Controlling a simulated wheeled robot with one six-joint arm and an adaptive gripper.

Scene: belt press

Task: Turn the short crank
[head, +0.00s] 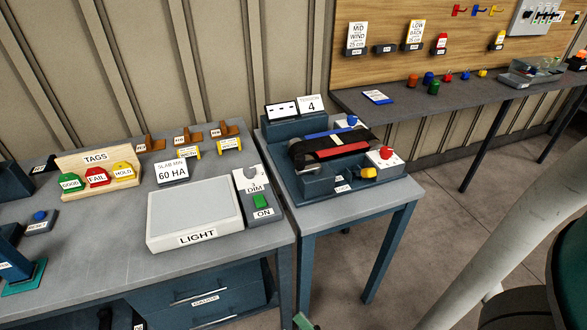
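The belt press (325,155) stands on a small grey table in the middle of the head view. It has a dark belt (345,136) with red and blue bands over rollers. A yellow knob or handle (368,173) is at its front right, a red knob (386,153) on a white block at the right, and a blue knob (352,120) at the back. I cannot tell which of these is the short crank. A sign (311,105) showing 4 stands behind. My gripper is not in view.
The left bench holds a light box (195,214), a DIM/ON switch box (258,195) and a tag rack (97,174). A long shelf (405,100) with small coloured parts runs along the back right. Open floor (440,205) lies right of the press table.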

